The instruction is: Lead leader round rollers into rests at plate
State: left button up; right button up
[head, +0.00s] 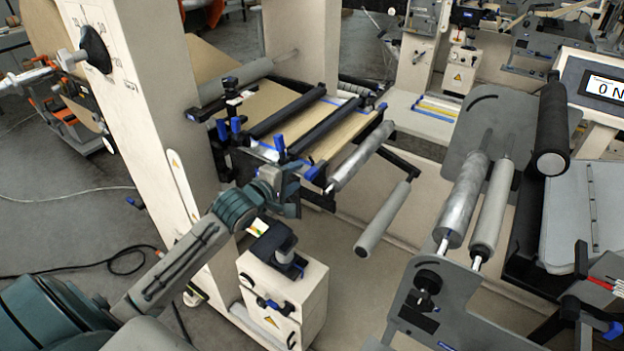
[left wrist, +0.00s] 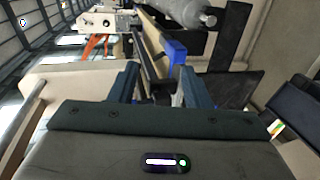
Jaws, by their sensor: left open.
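The brown kraft leader (head: 345,135) lies over the table-like frame at the centre, between dark cross bars. Blue end pieces (head: 312,173) sit at its near corner. My left gripper (head: 292,188) is at that corner; in the left wrist view its two fingers (left wrist: 157,82) are apart, with a blue block (left wrist: 174,51) beyond and between them. I cannot tell whether they touch it. A metal roller (head: 362,156) and a grey roller (head: 384,220) stick out to the right. The grey side plate (head: 490,115) carries two more rollers. I cannot make out the rests. My right gripper does not show.
A cream cabinet (head: 285,300) stands below my left gripper. A tall cream machine upright (head: 140,90) stands left of it. A black roller (head: 552,120) and a display (head: 600,88) are at the right. Floor shows between the central rollers and the right-hand frame.

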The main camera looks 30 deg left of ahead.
aim_at(307, 176)
pick_arm(q)
jog(key=w+f+b, duration=0.1)
jog(key=w+f, duration=0.1)
jog(key=shift+w+f+b, duration=0.15)
jog(key=shift+f+b, duration=0.2)
jog(key=shift+f, duration=0.05)
jog(key=x, duration=0.6)
jog(key=shift+w+f, duration=0.1)
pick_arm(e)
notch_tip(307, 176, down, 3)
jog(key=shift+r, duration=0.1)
